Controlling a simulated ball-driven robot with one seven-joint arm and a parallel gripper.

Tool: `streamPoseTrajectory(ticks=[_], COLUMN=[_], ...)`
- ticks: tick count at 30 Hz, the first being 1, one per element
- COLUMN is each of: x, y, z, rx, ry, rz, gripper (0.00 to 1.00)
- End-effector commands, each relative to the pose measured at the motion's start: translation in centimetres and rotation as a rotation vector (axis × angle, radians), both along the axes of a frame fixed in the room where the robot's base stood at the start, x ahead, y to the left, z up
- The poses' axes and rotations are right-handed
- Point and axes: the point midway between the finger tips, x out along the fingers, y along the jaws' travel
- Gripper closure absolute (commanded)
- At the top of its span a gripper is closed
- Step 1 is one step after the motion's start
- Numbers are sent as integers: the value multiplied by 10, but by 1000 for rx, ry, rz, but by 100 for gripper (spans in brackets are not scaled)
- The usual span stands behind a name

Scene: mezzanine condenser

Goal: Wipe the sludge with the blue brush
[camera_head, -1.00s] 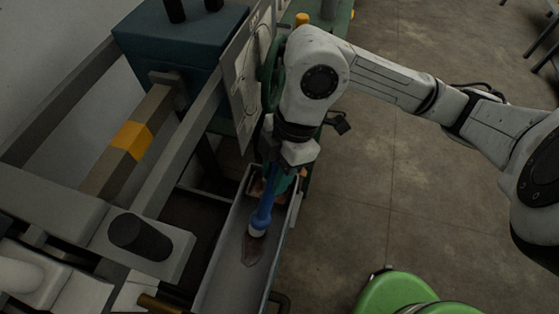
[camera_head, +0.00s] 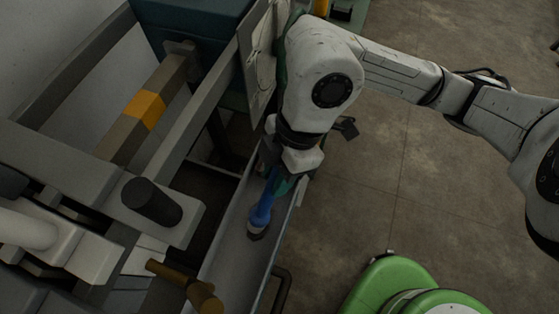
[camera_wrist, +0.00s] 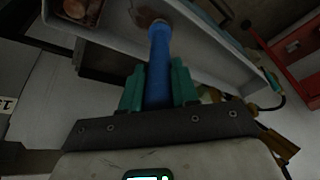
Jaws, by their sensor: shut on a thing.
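My gripper (camera_head: 284,184) has green fingers shut on the handle of the blue brush (camera_head: 262,212). The brush slants down into a long grey trough (camera_head: 231,250), its head low over the trough floor; whether it touches is hard to tell. In the wrist view the brush (camera_wrist: 159,65) stands between the fingers of my gripper (camera_wrist: 158,88), pointing away. A brown patch that looks like the sludge (camera_wrist: 148,15) shows at the brush's far end. In the head view I cannot make out the sludge; the brush may cover it.
A grey frame with a yellow-banded beam (camera_head: 146,109) and a dark cylinder (camera_head: 151,202) stands left of the trough. A brass-coloured handle (camera_head: 187,286) sits near the trough's lower left. A hanging board (camera_head: 262,55) is close behind my wrist.

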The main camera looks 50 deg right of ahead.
Motion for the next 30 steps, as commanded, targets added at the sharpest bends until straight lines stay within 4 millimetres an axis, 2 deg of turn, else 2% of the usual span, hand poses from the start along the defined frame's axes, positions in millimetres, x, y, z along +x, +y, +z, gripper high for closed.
streamPoseTrajectory(ticks=[9,16,23,30], x=[-8,-12,-10,-4], y=[25,35,32,14], z=[0,-1,0,-2], rx=[1,0,0,-1], ry=[0,0,0,-1], rz=[4,2,-1,-3], gripper=[100,100,100,100])
